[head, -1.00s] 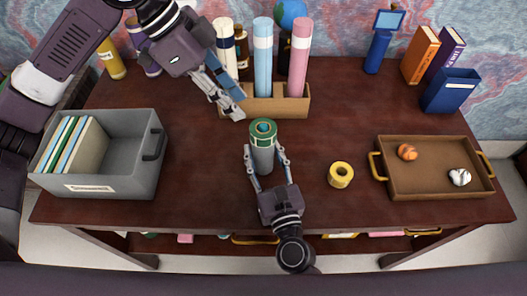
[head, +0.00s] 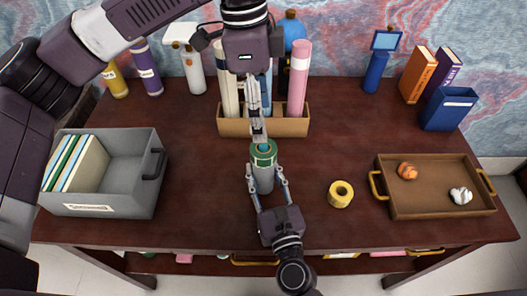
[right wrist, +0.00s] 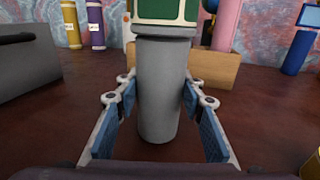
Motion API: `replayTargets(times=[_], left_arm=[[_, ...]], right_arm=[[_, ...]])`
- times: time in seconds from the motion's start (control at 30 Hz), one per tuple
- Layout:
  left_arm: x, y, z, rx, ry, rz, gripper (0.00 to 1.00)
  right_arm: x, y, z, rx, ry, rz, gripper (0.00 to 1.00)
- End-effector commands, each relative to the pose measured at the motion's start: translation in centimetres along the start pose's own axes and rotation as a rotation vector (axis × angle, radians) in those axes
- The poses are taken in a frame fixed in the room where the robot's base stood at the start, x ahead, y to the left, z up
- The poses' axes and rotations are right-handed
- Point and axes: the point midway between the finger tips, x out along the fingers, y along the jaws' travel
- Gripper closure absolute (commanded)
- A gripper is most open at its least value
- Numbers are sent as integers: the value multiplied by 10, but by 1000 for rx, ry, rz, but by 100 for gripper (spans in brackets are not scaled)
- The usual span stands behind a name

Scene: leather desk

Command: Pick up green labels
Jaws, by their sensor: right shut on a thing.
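A green-labelled piece (head: 264,152) with a pale rim sits on top of a grey cylinder (head: 263,178) standing near the middle of the desk. In the right wrist view, the green label (right wrist: 166,9) is cut off by the top edge, above the grey cylinder (right wrist: 160,88). My right gripper (head: 267,176) is shut on the grey cylinder, one finger on each side. My left gripper (head: 258,138) points down at the top of the green piece. Its fingers are seen edge-on, so I cannot tell their opening or whether they touch it.
A brown holder (head: 290,127) with tall rolls stands behind the cylinder. A grey bin (head: 122,205) with books is at the left. A yellow tape roll (head: 340,194) and a brown tray (head: 440,206) are to the right. Desk surface is clear between bin and cylinder.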

Motion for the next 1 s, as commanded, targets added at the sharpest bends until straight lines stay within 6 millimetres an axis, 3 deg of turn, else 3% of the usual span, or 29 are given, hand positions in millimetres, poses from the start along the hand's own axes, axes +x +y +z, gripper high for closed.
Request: replayTargets(times=[0.23, 0.5, 0.77, 1.0], left_arm=[[-1, -2, -4, -11, -114, -24, 40], [44, -3, 2, -12, -117, -23, 40], [65, -4, 5, -11, -117, -24, 40], [100, -6, 13, -12, -116, -23, 40]], right_arm=[[0, 0, -1, 0, 1, 0, 90], [0, 0, 0, 0, 1, 0, 90], [0, 0, -1, 0, 1, 0, 90], [0, 0, 0, 0, 1, 0, 90]])
